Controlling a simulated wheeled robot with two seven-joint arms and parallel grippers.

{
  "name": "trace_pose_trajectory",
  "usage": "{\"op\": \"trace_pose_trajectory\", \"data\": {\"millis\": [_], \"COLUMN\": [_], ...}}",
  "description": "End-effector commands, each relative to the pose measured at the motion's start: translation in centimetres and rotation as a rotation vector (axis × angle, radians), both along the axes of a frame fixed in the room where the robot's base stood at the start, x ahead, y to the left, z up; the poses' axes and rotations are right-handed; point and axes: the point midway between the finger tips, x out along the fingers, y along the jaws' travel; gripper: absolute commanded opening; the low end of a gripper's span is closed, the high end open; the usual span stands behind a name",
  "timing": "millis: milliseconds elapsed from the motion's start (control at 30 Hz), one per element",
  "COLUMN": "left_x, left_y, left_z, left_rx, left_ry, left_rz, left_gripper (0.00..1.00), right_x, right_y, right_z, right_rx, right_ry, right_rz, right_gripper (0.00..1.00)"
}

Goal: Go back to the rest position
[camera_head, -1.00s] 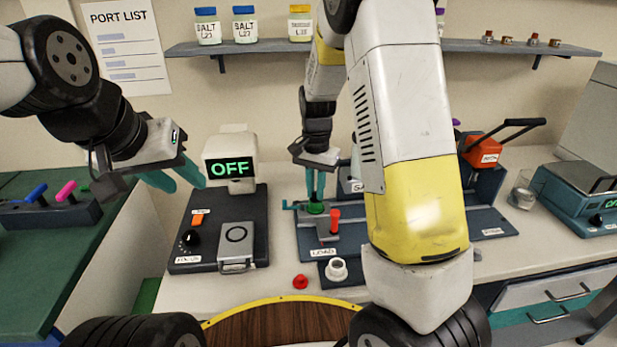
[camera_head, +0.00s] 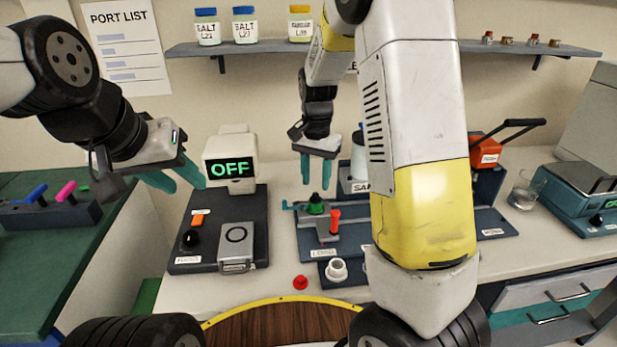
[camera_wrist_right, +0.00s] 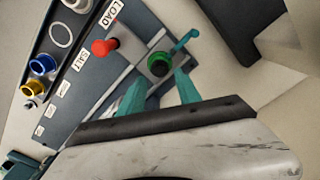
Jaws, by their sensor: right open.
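My right gripper (camera_head: 320,174) is open and empty, pointing down above the LOAD station (camera_head: 312,236) in the head view. Below its fingertips stands a green knob (camera_head: 316,205), apart from the fingers. The right wrist view shows the green knob (camera_wrist_right: 160,64) just beyond the two teal fingers (camera_wrist_right: 172,90). My left gripper (camera_head: 182,180) hangs at the left beside the OFF display device (camera_head: 230,165). Its teal fingers are apart and nothing shows between them.
A red-topped post (camera_head: 335,216) stands beside the green knob. A glass beaker (camera_head: 526,188) stands at the right. A shelf with jars (camera_head: 244,25) runs behind my arms.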

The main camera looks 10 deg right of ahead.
Motion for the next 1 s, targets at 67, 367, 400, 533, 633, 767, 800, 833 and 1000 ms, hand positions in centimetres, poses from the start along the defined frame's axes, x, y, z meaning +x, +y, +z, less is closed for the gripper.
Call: {"op": "trace_pose_trajectory", "data": {"millis": [67,367,400,533,633,767,800,833,1000], "left_x": [0.0,0.0,0.0,0.0,0.0,0.0,0.0,0.0,0.0], "left_y": [0.0,0.0,0.0,0.0,0.0,0.0,0.0,0.0,0.0], "left_z": [0.0,0.0,0.0,0.0,0.0,0.0,0.0,0.0,0.0], "left_rx": [0.000,0.000,0.000,0.000,0.000,0.000,0.000,0.000,0.000], "left_ry": [0.000,0.000,0.000,0.000,0.000,0.000,0.000,0.000,0.000], "left_rz": [0.000,0.000,0.000,0.000,0.000,0.000,0.000,0.000,0.000], "left_gripper": [0.38,0.38,0.38,0.38,0.38,0.38,0.38,0.38,0.38], "right_x": [0.1,-0.6,-1.1,-3.5,-5.9,-9.2,-10.3,-11.0,-15.6], "right_y": [0.0,-0.3,-0.4,-1.0,-1.5,-2.1,-2.2,-2.3,-2.8], "right_z": [1.5,4.8,5.4,8.2,10.5,13.0,13.6,14.1,16.1], "right_rx": [0.001,0.021,0.034,0.094,0.134,0.163,0.165,0.167,0.144], "right_ry": [-0.004,-0.016,-0.026,-0.085,-0.147,-0.236,-0.265,-0.286,-0.412], "right_rz": [0.001,0.014,0.027,0.093,0.160,0.253,0.282,0.303,0.425], "right_gripper": [0.40,0.40,0.40,0.40,0.40,0.40,0.40,0.40,0.40]}}
